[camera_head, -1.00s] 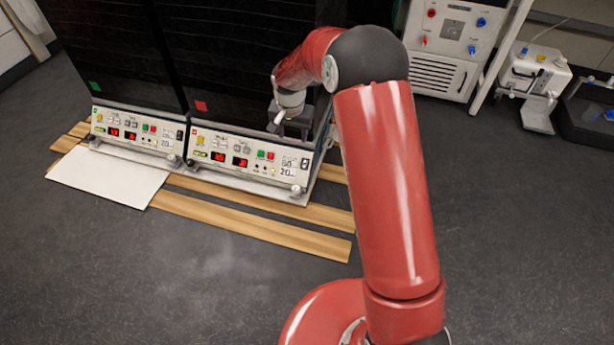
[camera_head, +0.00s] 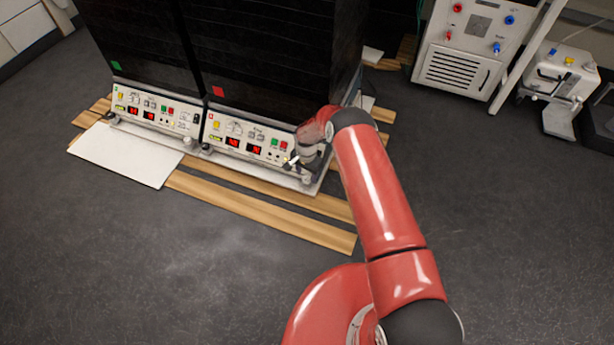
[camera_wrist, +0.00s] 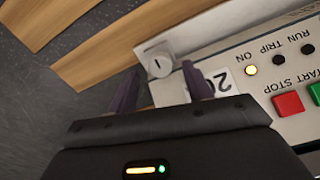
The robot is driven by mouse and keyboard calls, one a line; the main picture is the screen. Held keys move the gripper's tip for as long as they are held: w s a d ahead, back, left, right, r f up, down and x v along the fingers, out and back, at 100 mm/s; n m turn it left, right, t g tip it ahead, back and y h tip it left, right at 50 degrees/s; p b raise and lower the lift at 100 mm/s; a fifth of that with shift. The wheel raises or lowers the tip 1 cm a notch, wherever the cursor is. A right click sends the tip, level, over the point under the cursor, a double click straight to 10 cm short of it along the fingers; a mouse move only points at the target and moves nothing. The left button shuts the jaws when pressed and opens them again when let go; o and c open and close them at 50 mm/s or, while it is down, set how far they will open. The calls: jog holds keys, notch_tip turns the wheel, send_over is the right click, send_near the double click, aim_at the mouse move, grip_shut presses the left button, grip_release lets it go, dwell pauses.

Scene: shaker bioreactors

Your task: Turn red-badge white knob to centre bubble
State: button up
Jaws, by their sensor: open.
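The red-badge unit is the right one of two black cabinets; its red badge (camera_head: 218,91) sits above a white control panel (camera_head: 225,131). A small yellow-green strip (camera_head: 216,138) at the panel's left end may be the bubble level; its bubble is too small to read. My gripper (camera_head: 296,166) is at the panel's lower right corner. In the wrist view, my gripper (camera_wrist: 162,80) is open, with its dark fingers apart. A round white knob (camera_wrist: 158,65) with a dark line on its face shows between and beyond the fingertips. I cannot tell whether they touch it.
A green-badge cabinet (camera_head: 116,66) stands to the left. Wooden slats (camera_head: 260,213) and a white board (camera_head: 125,153) lie in front. In the wrist view, a red button (camera_wrist: 288,104) and lit lamp (camera_wrist: 250,71) are at right. Open floor lies in front.

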aim_at(306, 184)
jog(key=shift+f, duration=1.2)
jog(key=c, duration=1)
jog(key=shift+o, duration=0.2)
jog(key=shift+f+n+b, duration=0.1)
jog(key=shift+n+b, duration=0.2)
jog(key=shift+b, duration=0.25)
jog(key=shift+f+n+b, duration=0.15)
jog(key=shift+n+b, duration=0.35)
jog(key=shift+b, duration=0.35)
jog(key=n+b, duration=0.2)
jog(key=b, duration=0.1)
jog(key=shift+r+n+b, duration=0.2)
jog(key=shift+n+b, duration=1.9)
jog(key=shift+n, duration=0.7)
